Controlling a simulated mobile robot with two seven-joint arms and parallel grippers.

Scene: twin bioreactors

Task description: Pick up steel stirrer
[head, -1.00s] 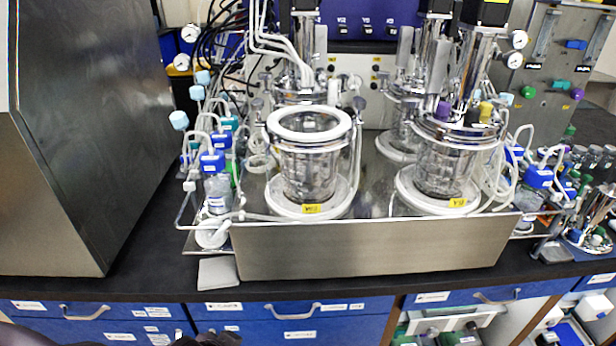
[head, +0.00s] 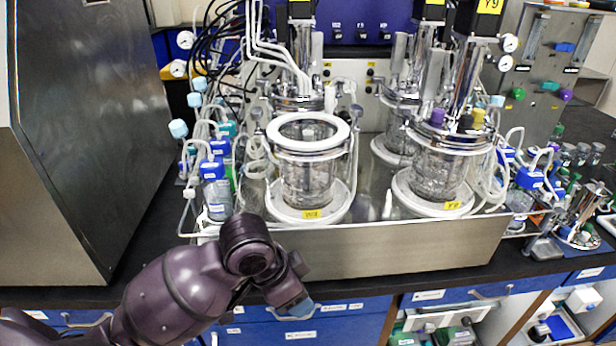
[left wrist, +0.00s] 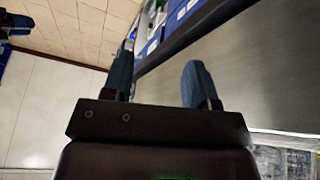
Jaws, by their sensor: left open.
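I cannot tell for certain which part is the steel stirrer. Shiny upright steel columns stand on the bioreactors, one on the front right vessel (head: 440,165). A shiny steel piece (head: 583,212) also stands at the far right of the bench. The front left glass vessel (head: 308,175) has a white ring around its open top. My left gripper (head: 290,300) is low in front of the steel tray, its fingers pointing down and right. In the left wrist view the left gripper (left wrist: 160,75) has its blue fingers apart with nothing between them.
The steel tray's front wall (head: 400,248) stands between my left gripper and the vessels. A large steel cabinet (head: 85,130) blocks the left. Blue-capped bottles (head: 215,185) and tubing crowd the vessels. The black bench edge (head: 440,278) is clear above blue drawers (head: 340,310).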

